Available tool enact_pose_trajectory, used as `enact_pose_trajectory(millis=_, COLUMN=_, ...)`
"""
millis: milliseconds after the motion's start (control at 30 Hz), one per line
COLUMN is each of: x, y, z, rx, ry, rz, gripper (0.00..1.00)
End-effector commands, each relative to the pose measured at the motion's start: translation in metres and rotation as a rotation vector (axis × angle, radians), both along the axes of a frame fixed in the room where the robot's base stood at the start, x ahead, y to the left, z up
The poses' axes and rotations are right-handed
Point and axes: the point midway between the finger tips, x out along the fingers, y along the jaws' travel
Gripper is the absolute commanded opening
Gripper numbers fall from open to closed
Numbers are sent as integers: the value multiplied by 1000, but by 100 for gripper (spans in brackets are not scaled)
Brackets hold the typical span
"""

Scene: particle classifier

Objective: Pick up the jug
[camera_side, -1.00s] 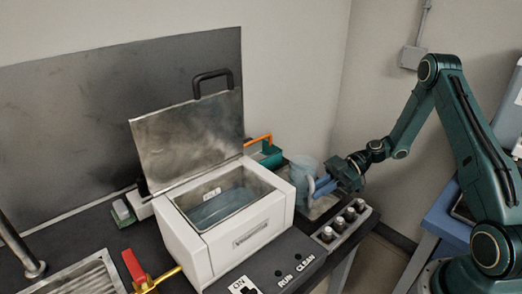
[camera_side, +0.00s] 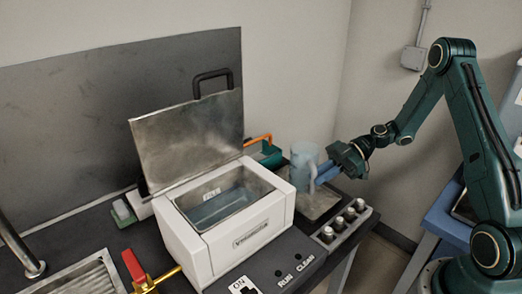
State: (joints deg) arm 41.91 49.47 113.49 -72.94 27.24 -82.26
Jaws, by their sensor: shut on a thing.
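The jug (camera_side: 304,158) is a pale blue, see-through vessel with a handle on its right side. It is upright, just behind the right rear corner of the white box-shaped machine. My gripper (camera_side: 321,172) comes in from the right, with its blue fingers shut on the jug's handle. The jug appears held a little above a grey tray (camera_side: 322,204). The machine's corner may hide the jug's lower left edge.
The white machine (camera_side: 255,235) stands left of the jug, its metal lid (camera_side: 188,135) raised and liquid in its basin. A green container with an orange handle (camera_side: 266,153) is behind.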

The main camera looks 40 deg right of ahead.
Motion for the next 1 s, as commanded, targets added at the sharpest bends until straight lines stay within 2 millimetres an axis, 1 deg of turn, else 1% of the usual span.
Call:
enact_pose_trajectory(millis=33, x=0, y=0, z=5, rx=0, ry=-7, rz=0, gripper=0)
enact_pose_trajectory(millis=200, x=0, y=0, z=17, rx=1, ry=-7, rz=0, gripper=0)
enact_pose_trajectory(millis=500, x=1, y=0, z=35, rx=1, ry=-7, rz=0, gripper=0)
enact_pose_trajectory(millis=700, x=1, y=0, z=43, rx=1, ry=-7, rz=0, gripper=0)
enact_pose_trajectory(millis=1000, x=0, y=0, z=49, rx=2, ry=-5, rz=1, gripper=0)
